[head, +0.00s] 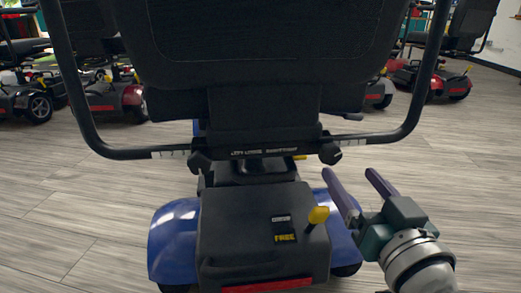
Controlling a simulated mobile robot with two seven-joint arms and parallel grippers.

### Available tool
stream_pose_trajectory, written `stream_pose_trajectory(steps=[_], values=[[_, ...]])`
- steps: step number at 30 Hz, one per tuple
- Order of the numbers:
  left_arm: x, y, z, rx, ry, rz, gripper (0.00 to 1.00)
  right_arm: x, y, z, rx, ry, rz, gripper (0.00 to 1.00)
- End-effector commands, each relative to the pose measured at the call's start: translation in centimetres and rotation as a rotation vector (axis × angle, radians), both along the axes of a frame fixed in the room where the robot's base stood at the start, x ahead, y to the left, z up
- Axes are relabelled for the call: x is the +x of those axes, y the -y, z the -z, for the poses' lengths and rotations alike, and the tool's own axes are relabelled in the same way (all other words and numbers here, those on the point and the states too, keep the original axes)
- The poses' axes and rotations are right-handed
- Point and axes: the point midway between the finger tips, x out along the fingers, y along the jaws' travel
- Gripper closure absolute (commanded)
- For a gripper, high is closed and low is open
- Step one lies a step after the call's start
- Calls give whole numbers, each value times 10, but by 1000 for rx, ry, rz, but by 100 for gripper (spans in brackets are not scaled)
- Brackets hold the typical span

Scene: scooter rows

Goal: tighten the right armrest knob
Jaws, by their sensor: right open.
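The blue scooter (175,237) stands in front of me, seen from behind. Its right armrest knob (331,153) is a dark knob under the seat back, where the right armrest tube (412,112) enters the crossbar. The left knob (200,162) shows at the other end of the bar. My right gripper (349,172) is open and empty, its two purple-grey fingers pointing up toward the right knob. The fingertips appear just below and right of the knob, apart from it; the depth gap is hard to judge. My left gripper is out of view.
The black seat back (270,45) fills the top middle. A yellow lever (318,215) sticks up from the rear cover (240,225), close to my right gripper. Other scooters (112,95) stand in a row behind. The wood-look floor (460,170) at right is clear.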

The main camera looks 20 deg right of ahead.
Motion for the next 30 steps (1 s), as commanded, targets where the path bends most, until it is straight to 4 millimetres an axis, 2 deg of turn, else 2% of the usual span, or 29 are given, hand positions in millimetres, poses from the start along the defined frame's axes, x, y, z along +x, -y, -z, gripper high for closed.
stream_pose_trajectory(steps=[1, 3, 9, 13, 21, 30], values=[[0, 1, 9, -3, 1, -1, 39, 11, 3, 3, 2, 6, 1, 22], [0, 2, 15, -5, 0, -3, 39, 25, 6, 3, 2, 5, 0, 22], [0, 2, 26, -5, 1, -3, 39, 54, 13, 2, 1, 3, -1, 22], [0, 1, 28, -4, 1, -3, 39, 62, 15, 1, 1, 0, -1, 22], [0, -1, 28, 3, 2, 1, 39, 64, 15, 0, 2, -1, -2, 22], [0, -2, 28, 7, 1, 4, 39, 63, 15, 0, 2, 0, -2, 55]])
